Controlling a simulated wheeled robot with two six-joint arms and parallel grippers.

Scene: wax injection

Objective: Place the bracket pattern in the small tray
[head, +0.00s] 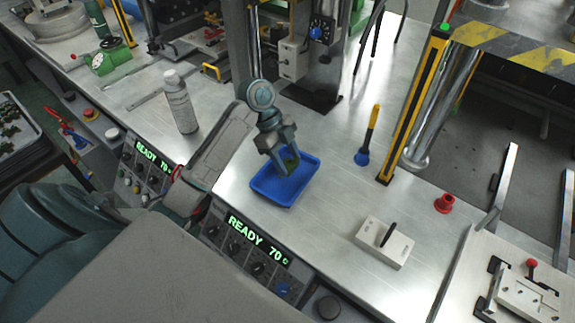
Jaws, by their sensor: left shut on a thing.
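The small blue tray (299,190) lies on the steel bench top near the front edge, in the middle of the head view. My left gripper (286,168) reaches over the tray from the left and points down into it. It is shut on a small green piece (291,161), which looks like the bracket pattern. The fingers hide much of the piece, and I cannot tell if it touches the tray floor. My right gripper is not in view.
A spray can (180,101) stands left of the tray. A blue-tipped yellow-handled tool (368,136), a white block with a black handle (384,242) and a red knob (444,203) are to the right. A press column (427,110) rises behind. Bench surface between them is clear.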

